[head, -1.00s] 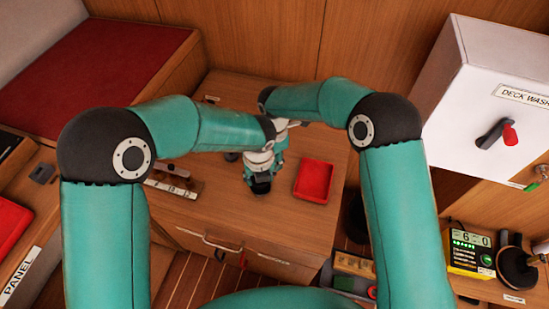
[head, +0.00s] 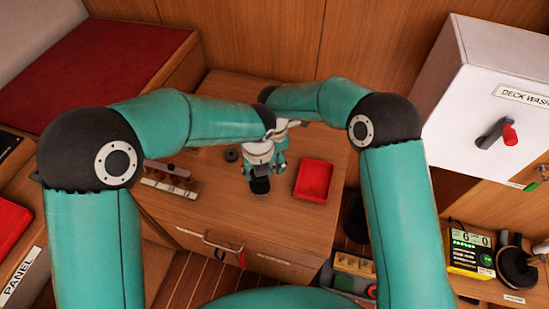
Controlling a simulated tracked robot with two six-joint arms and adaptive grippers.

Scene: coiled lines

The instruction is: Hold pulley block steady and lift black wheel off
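My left gripper (head: 259,176) points down over the middle of the wooden counter, with a dark piece at its tip. I cannot tell whether that piece is its fingers or a held part. My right gripper is mostly hidden behind my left wrist; only pale and teal parts show close beside it. A small round black piece (head: 231,155) lies on the counter just left of my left gripper, apart from it; it may be the black wheel. I cannot make out the pulley block; the crossed wrists cover that spot.
A red tray (head: 315,180) sits on the counter right of the grippers and looks empty. A wooden rack (head: 171,180) with numbered labels stands at the left front. The white deck wash box (head: 490,90) is at the right. Bare counter (head: 225,200) shows between rack and grippers.

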